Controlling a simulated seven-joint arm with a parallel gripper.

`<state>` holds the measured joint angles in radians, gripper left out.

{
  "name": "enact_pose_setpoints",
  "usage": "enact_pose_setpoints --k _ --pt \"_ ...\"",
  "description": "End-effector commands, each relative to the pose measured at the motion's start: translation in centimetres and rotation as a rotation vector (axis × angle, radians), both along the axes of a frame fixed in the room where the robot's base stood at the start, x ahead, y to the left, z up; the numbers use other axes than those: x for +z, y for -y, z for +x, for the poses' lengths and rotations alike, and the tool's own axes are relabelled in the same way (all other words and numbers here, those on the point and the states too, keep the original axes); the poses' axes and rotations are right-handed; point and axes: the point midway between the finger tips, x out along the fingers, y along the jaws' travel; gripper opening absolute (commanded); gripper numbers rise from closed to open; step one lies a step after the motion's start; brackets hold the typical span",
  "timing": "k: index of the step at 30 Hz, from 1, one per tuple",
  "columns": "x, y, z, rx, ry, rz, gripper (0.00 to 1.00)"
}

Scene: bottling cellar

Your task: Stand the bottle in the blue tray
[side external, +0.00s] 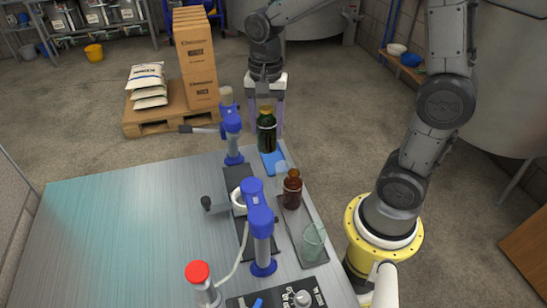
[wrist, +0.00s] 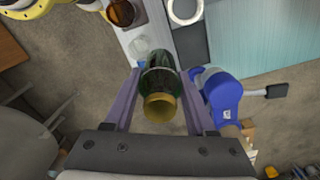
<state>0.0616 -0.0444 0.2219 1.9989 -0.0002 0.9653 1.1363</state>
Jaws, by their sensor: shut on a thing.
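A dark green bottle (side external: 266,136) with a gold cap stands upright between the purple fingers of my gripper (side external: 266,121). My gripper is shut on it. In the wrist view the bottle (wrist: 160,82) lies between both fingers (wrist: 162,76), with its gold cap towards the camera. The blue tray (side external: 274,166) is at the far right end of the metal table, right below the bottle in the side view. I cannot tell whether the bottle's base touches the tray.
A blue-headed tap fixture (side external: 231,125) stands close left of the bottle, and another (side external: 258,205) is nearer. The left of the table (side external: 110,230) is clear.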

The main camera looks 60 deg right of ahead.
Motion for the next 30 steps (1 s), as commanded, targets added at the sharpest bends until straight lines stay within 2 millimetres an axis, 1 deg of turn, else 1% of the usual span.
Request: enact_pose_setpoints --k 1,3,6,9,11,15,20,27,30 --pt "-1.0 1.7 0.7 -0.038 -0.006 0.001 0.00" --pt "-2.0 3.4 1.3 -0.081 -0.004 0.001 0.00" --pt "-3.2 5.2 1.3 -0.135 -0.001 0.001 0.00" --pt "-4.0 6.1 1.1 -0.165 0.000 0.000 0.00" --pt "-4.6 6.3 0.9 -0.174 -0.002 0.000 0.00" --pt "-6.7 6.4 0.8 -0.178 -0.003 0.001 0.00" --pt "-8.1 6.4 0.9 -0.177 -0.001 0.001 0.00" --pt "-11.3 6.3 0.9 -0.176 -0.002 0.000 0.00" --pt "-11.9 6.3 0.9 -0.176 0.000 0.000 0.00"
